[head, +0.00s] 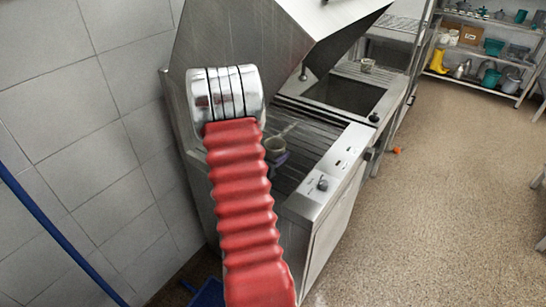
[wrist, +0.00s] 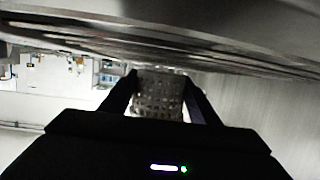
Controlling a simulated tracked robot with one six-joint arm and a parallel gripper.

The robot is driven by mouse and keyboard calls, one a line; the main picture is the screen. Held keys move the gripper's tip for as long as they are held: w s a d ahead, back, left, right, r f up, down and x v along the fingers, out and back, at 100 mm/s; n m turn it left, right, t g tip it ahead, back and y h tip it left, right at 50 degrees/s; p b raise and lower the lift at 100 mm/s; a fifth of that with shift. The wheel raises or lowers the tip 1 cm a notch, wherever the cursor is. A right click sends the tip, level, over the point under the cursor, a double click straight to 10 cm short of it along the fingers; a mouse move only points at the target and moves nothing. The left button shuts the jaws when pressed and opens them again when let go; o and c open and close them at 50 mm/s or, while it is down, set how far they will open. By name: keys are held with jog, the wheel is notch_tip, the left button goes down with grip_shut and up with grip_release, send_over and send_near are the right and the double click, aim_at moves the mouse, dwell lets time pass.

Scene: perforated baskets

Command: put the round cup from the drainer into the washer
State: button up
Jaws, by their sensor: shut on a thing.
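In the wrist view my gripper (wrist: 160,84) is shut on a round, perforated grey cup (wrist: 158,102), with one dark finger on each side. Another small cup (head: 367,65) stands on the ribbed drainer (head: 372,78) behind the sink.
A sink basin (head: 345,95) lies between washer and drainer. A tiled wall (head: 90,120) is close on the left. A shelf rack (head: 490,50) with several containers stands at the back right. The speckled floor (head: 440,200) on the right is mostly clear. Metal surface fills the wrist view's top.

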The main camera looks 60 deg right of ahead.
jog(key=shift+w+f, duration=0.2)
jog(key=shift+f, duration=0.65)
jog(key=shift+f, duration=0.25)
jog(key=o, duration=1.1)
jog(key=shift+s+f, duration=0.1)
jog(key=shift+r, duration=0.2)
jog(key=shift+a+r, duration=0.15)
jog(key=shift+a, duration=0.15)
jog(key=v, duration=1.1)
jog(key=shift+a+r, duration=0.15)
jog(key=shift+a, duration=0.05)
